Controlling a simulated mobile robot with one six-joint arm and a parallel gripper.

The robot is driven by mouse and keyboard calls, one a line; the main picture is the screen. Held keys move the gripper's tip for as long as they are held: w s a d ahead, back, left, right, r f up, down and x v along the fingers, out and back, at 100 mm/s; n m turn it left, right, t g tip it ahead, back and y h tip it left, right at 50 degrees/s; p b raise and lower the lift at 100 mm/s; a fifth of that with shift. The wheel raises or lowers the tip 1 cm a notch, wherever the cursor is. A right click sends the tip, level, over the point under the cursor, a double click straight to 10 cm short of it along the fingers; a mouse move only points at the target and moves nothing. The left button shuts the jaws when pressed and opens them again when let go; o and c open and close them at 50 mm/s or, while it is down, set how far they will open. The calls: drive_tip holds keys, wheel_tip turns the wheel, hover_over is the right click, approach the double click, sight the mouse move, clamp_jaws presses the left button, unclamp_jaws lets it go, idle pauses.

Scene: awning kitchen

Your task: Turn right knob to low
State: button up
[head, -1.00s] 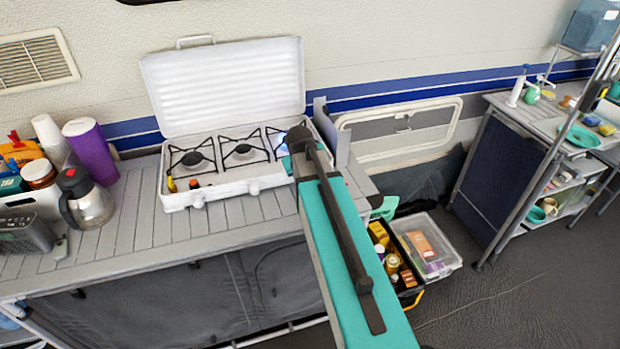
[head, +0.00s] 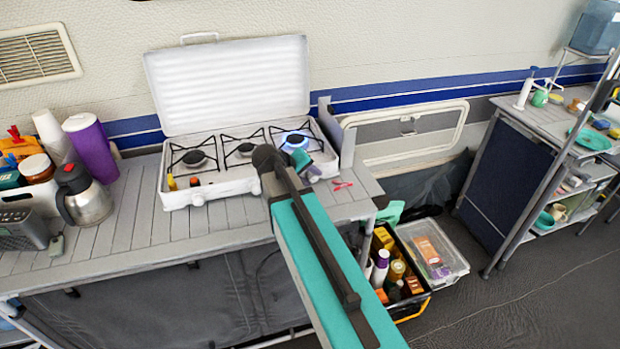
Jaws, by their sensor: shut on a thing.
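A white camping stove (head: 228,188) with its lid raised stands on the slatted counter. Its left knob (head: 198,199) and middle knob (head: 255,187) show on the front. A blue flame burns at the right burner (head: 297,140). My gripper (head: 309,168) is at the stove's right front corner, partly hidden behind my teal and dark arm. It is shut on the right knob (head: 313,176), of which only a little shows. The knob's setting cannot be read.
A steel jug (head: 88,202), a purple cup (head: 92,150) and other items stand at the counter's left. A red item (head: 343,184) lies right of the stove. A crate of bottles (head: 414,303) and a clear box (head: 455,262) sit on the floor at right.

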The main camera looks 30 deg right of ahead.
drive_tip(key=o, duration=0.9)
drive_tip(key=shift+c, duration=0.2)
drive_tip(key=b+v, duration=0.2)
drive_tip(key=v, duration=1.2)
drive_tip(key=shift+f, duration=0.15)
